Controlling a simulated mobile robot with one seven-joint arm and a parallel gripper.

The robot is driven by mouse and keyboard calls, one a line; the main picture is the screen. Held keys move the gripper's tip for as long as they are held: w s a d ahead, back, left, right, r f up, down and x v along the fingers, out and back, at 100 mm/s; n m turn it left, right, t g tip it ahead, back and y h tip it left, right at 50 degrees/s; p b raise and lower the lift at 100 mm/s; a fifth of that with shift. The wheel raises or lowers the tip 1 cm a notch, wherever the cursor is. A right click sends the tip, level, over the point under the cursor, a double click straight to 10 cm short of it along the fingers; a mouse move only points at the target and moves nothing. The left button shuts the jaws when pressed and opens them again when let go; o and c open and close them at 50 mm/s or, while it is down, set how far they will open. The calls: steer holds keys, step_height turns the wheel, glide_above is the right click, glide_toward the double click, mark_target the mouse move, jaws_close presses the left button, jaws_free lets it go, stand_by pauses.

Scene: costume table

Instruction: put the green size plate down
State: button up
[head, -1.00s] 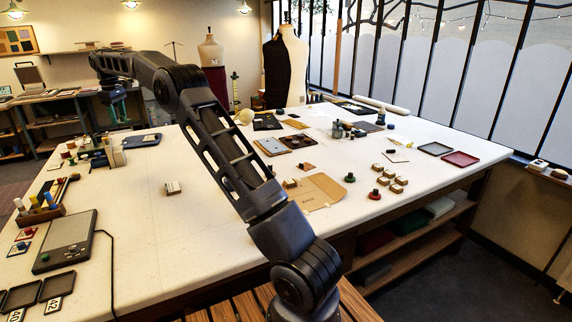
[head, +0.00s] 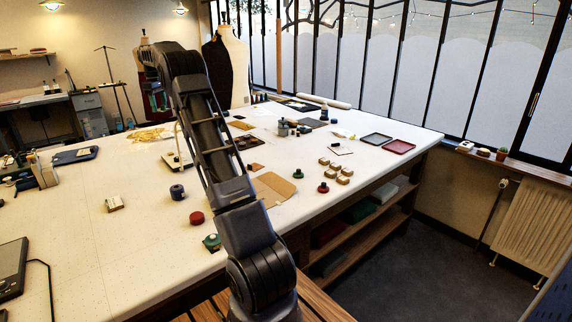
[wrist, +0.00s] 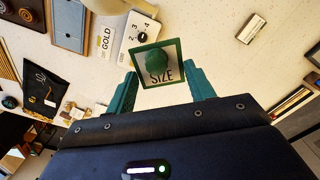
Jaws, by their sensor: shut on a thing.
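The green size plate (wrist: 174,48) is a square with a green rim, a pale face lettered SIZE and a round green knob in its middle. In the wrist view my gripper (wrist: 162,76) is shut on it, with a teal finger at each side. The tabletop shows beyond the plate; I cannot tell how high the plate is above it.
In the wrist view, a white dial box (wrist: 142,28) and a GOLD card (wrist: 106,44) lie close to the plate.

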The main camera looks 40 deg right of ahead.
steer(key=s+d+m, duration=0.2)
steer(key=s+d, duration=0.2)
steer(key=d, duration=1.1)
steer(key=m, duration=0.5)
glide_above(286, 162)
step_height(286, 162, down, 31)
steer(key=shift+w+f, duration=0.1)
steer(key=shift+f, duration=0.15)
steer(key=o, duration=0.7)
steer(key=shift+o, duration=1.2)
